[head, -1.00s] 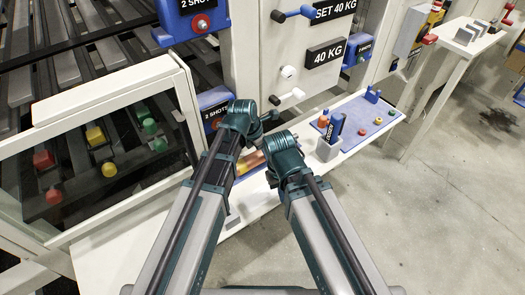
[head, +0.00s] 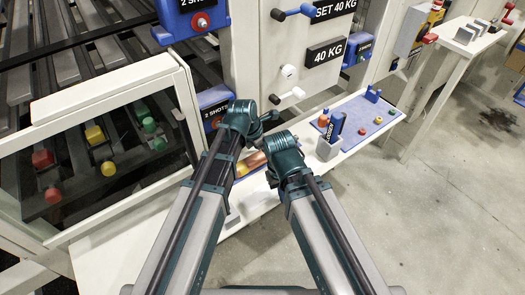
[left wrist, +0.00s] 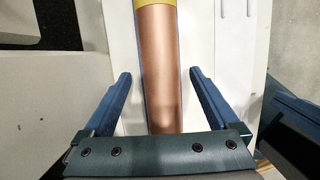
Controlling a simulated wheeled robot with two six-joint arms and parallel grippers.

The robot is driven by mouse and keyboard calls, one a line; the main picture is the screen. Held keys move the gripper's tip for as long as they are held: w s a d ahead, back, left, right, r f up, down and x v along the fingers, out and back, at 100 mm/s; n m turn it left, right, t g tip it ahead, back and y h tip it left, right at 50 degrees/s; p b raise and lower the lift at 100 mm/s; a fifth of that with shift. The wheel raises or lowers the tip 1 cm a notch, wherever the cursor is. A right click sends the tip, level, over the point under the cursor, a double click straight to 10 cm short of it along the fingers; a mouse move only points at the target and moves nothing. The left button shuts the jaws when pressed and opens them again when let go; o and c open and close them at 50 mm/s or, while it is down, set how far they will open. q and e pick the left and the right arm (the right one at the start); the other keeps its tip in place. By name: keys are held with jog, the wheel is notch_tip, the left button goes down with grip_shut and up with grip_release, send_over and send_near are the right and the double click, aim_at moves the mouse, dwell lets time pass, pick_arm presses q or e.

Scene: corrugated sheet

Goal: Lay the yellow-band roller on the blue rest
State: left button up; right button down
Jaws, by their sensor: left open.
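The yellow-band roller is a smooth copper cylinder (left wrist: 159,70) with a yellow band (left wrist: 155,3) at the top edge of the left wrist view. In the head view the roller (head: 250,163) shows only partly between my arms. My left gripper (left wrist: 158,74) is open, with one blue finger on each side of the roller and a gap to both. Thin blue edges run along the roller's sides; I cannot tell whether they belong to the blue rest. My right gripper is hidden behind its arm in the head view; a blue and dark part at the wrist view's right edge may be it.
A white bench runs under my arms. To the right stand a pale holder (head: 328,149) with a blue labelled item (head: 335,126) and a blue mat (head: 378,124) with small coloured pieces. A framed window panel (head: 105,145) is at the left. Open floor lies at the right.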

pick_arm(q)
jog(key=shift+r, duration=0.1)
jog(key=p+v, duration=1.3)
jog(key=shift+r, duration=0.3)
jog(key=shift+s+a, duration=0.1)
